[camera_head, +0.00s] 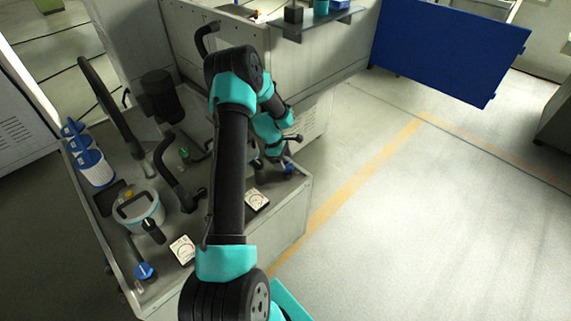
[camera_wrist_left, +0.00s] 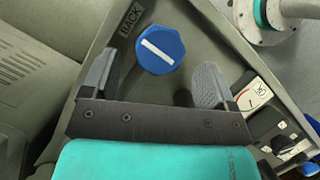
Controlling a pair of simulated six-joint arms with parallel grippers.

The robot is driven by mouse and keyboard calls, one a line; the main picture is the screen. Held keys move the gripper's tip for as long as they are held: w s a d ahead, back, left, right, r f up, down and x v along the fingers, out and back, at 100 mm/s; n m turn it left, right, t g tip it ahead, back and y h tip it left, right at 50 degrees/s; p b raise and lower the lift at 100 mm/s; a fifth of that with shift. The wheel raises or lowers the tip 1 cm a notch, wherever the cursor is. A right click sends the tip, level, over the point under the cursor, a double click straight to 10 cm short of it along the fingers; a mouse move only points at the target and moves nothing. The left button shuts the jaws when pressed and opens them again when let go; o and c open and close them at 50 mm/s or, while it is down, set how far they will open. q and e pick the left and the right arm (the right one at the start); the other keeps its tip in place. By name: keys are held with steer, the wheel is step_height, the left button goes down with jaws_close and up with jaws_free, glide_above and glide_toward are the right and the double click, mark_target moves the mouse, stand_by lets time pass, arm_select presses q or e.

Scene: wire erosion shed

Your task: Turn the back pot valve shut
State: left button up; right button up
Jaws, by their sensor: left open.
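The back pot valve shows in the wrist view as a blue many-sided knob (camera_wrist_left: 160,49) with a white bar slanting from upper left to lower right. A plate marked BACK (camera_wrist_left: 131,18) lies beside it. In the head view the blue knob (camera_head: 290,169) is at the far right corner of the machine bench, partly covered by my gripper. My left gripper (camera_head: 283,158) is over that corner. In the wrist view the left gripper (camera_wrist_left: 154,76) is open, its fingers apart on either side, with the knob just beyond them. I cannot see it touching. My right gripper is out of view.
A white dial plate (camera_head: 257,200) sits near the knob on the bench (camera_head: 283,225). Another blue knob (camera_head: 144,270), a second dial (camera_head: 182,249) and a lidded pot (camera_head: 138,208) stand nearer. Dark hoses rise left of my arm. A grey wall stands behind.

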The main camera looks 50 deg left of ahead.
mark_target(287, 167)
arm_select(q)
steer(key=shift+x, duration=1.2)
steer(key=shift+c, duration=0.5)
steer(key=c, duration=0.8)
